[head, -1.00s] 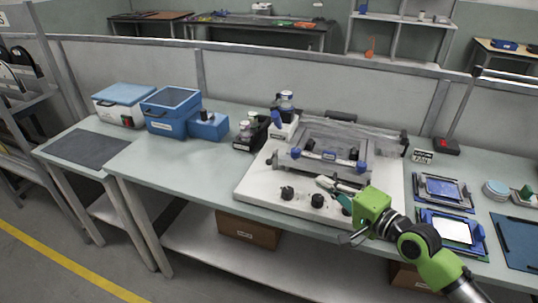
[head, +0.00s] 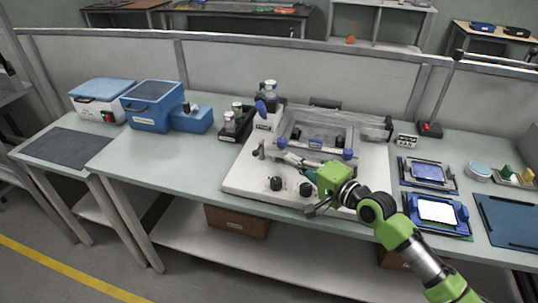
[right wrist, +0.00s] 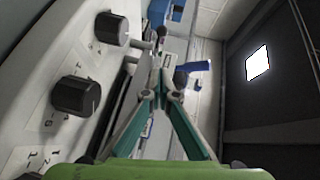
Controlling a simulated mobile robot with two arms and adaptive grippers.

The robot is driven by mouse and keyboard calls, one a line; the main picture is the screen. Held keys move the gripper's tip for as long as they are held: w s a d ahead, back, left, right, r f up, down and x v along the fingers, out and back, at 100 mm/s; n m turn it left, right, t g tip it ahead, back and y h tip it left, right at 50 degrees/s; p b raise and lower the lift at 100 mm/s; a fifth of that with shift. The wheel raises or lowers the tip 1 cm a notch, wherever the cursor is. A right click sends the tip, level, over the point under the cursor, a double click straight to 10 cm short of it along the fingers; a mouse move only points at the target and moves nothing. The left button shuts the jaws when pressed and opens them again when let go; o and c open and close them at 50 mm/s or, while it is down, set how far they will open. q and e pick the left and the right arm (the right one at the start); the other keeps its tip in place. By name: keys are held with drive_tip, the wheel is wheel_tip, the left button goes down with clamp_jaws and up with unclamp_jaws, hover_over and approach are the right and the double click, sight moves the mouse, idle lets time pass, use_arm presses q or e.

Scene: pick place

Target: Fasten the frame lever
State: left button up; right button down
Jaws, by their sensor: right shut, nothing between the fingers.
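The white machine (head: 238,178) on the bench carries a clear-topped frame (head: 362,129) with blue knobs (head: 348,155) along its front edge. I cannot tell for sure which part is the frame lever; a small dark-topped upright piece (head: 258,150) stands at the frame's left front. My left gripper is out of view.
A black tray of bottles (head: 235,125) and blue boxes (head: 152,105) stand to the left. Blue-framed pads (head: 437,213) lie to the right. A partition closes the back.

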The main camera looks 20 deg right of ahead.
drive_tip(key=x, duration=0.5)
drive_tip(key=shift+w+a+f+p, duration=0.15)
drive_tip(key=shift+a+p, duration=0.15)
drive_tip(key=shift+a, duration=0.25)
drive_tip(key=shift+w+a+p, duration=0.15)
drive_tip(key=shift+a+p, duration=0.15)
drive_tip(key=shift+a, duration=0.25)
drive_tip(key=shift+w+a+f, duration=0.2)
drive_tip(key=shift+w+a, duration=0.05)
drive_tip(key=shift+a, duration=0.35)
